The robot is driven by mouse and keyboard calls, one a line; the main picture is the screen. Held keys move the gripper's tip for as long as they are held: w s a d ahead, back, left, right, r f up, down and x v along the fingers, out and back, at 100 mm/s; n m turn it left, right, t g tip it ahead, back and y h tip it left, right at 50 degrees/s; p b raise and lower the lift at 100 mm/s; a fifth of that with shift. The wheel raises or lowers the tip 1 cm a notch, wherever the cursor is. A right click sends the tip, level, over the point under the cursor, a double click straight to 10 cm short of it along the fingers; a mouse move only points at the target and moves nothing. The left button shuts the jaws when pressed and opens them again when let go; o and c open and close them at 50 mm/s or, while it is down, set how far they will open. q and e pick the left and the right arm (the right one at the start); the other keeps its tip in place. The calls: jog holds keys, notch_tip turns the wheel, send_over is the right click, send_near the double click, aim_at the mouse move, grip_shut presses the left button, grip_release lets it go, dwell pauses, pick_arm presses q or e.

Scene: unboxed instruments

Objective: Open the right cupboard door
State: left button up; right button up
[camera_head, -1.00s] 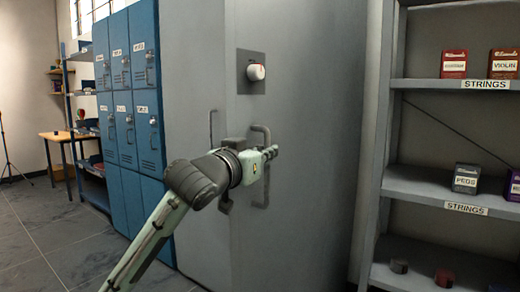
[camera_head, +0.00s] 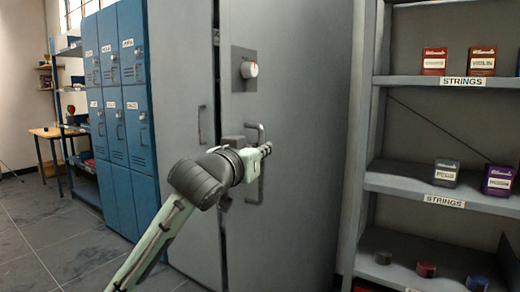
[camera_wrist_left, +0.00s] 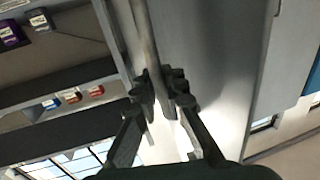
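The tall grey cupboard has a left door (camera_head: 180,70) with a slim handle (camera_head: 202,125) and a right door (camera_head: 305,120) with a dial (camera_head: 249,69). A dark gap shows between the doors, so the right door stands slightly ajar. My left gripper (camera_head: 263,150) is at the right door's handle (camera_head: 261,130). In the left wrist view the handle bar (camera_wrist_left: 146,40) runs between the fingers of my left gripper (camera_wrist_left: 163,88), which look shut around it. The cupboard's inside is hidden. My right gripper is out of view.
Blue lockers (camera_head: 122,110) stand left of the cupboard. An open grey shelf unit (camera_head: 410,180) with small labelled boxes (camera_head: 446,172) stands close on the right. Grey floor (camera_head: 50,235) is free at the lower left.

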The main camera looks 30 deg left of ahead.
pick_arm(q)
jog(key=shift+o, duration=1)
jog(key=s, duration=0.7)
jog(key=shift+s+d, duration=0.2)
jog(key=shift+d, duration=0.2)
